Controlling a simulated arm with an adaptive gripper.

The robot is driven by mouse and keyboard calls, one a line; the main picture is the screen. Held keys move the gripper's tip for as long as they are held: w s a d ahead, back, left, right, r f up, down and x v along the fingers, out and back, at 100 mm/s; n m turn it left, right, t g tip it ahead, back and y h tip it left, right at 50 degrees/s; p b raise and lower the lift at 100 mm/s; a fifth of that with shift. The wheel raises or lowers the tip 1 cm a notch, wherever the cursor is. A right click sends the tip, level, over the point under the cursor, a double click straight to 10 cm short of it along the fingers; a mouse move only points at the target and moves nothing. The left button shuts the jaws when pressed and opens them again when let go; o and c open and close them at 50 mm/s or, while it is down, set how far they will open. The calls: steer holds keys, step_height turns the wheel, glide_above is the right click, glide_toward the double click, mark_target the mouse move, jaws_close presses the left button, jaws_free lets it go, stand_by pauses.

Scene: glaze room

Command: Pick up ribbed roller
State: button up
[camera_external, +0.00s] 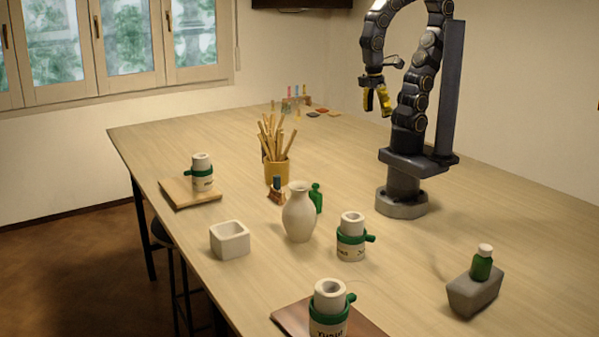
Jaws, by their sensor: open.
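I cannot make out for certain which thing is the ribbed roller. Three similar pale cylinders with green bands, side knobs and lettering stand upright: one (202,163) on a wooden board, one (352,224) on the bare table, one (331,294) on a brown board at the front. No ribs can be told on them at this size. My gripper (377,107), with yellow fingers, is open and empty. It hangs high above the table, pointing down, apart from all objects.
A white vase (299,217), green bottle (316,199), brush (276,196) and yellow cup of sticks (277,173) crowd the middle. A white square bowl (230,241) stands left. A grey block (474,293) bears a green bottle (481,266). The table's (470,200) right side is mostly clear.

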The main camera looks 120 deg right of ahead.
steer(key=w+d+f+m, duration=0.3)
steer(key=w+d+m, duration=0.25)
steer(key=w, duration=0.25)
steer(key=m+t, duration=0.2)
steer(key=m, duration=1)
glide_toward(276, 190)
steer(key=shift+s+d+f+n, duration=0.15)
steer(key=shift+d+f+n, duration=0.1)
steer(key=shift+d, duration=0.3)
step_height(276, 190, down, 2)
steer(key=shift+d+f, duration=0.15)
steer(key=shift+f, duration=0.05)
steer(key=f, duration=0.5)
steer(key=shift+a, duration=0.35)
steer(key=shift+f, duration=0.45)
steer(key=shift+c, duration=0.3)
